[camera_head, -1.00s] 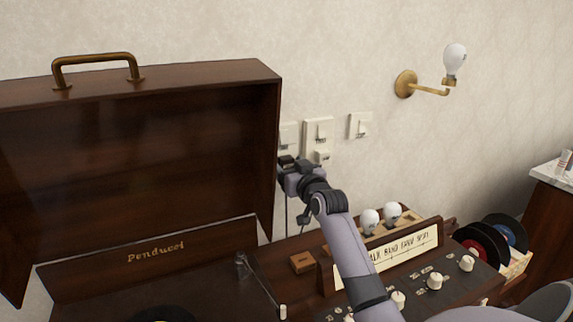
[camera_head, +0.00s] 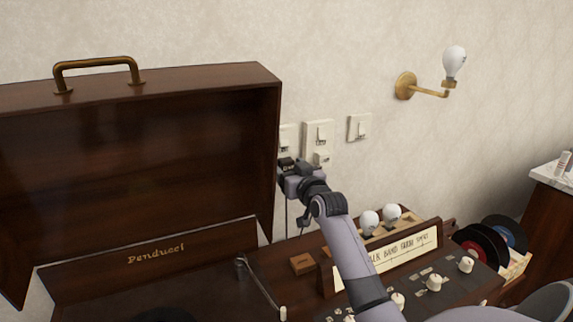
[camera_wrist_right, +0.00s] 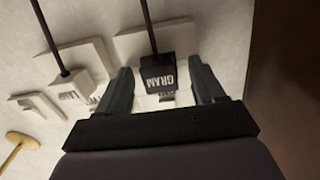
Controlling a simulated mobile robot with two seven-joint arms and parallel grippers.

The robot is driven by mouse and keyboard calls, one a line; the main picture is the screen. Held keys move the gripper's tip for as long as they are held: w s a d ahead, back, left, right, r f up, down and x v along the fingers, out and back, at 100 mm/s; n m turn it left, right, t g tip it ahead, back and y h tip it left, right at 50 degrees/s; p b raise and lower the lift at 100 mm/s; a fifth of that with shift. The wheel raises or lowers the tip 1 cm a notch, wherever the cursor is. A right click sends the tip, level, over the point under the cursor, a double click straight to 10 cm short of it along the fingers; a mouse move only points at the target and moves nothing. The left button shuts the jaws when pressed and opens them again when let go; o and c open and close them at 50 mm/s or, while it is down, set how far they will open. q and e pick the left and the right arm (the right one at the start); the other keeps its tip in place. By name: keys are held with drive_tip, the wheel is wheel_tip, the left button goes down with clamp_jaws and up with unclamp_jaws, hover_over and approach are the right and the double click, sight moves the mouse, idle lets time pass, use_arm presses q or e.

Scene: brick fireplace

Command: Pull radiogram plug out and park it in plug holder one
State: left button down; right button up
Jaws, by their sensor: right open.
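The radiogram plug is a black block marked GRAM (camera_wrist_right: 158,76) with a dark cable, at a pale wall socket plate (camera_wrist_right: 165,40) in the right wrist view. My right gripper (camera_wrist_right: 160,88) is open, with one finger on each side of the plug; I cannot tell if they touch it. In the head view my right gripper (camera_head: 289,167) is at the leftmost socket, beside the raised lid. A small wooden block (camera_head: 303,263) lies on the radiogram deck; I cannot tell whether it is plug holder one. My left gripper is out of view.
The raised wooden lid (camera_head: 140,160) stands close left of the gripper. A white plug (camera_head: 322,158) sits in the neighbouring socket (camera_head: 318,133). Two bulbs (camera_head: 381,217) stand behind the lettered panel (camera_head: 400,247). A wall lamp (camera_head: 454,62) is at upper right.

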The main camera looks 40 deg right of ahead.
drive_tip(key=shift+p, duration=0.3)
idle(0.4)
clamp_jaws()
drive_tip(key=shift+p+v, duration=0.8)
drive_tip(key=shift+v, duration=0.2)
drive_tip(key=shift+p+v, duration=1.35)
drive_tip(key=shift+v, duration=0.65)
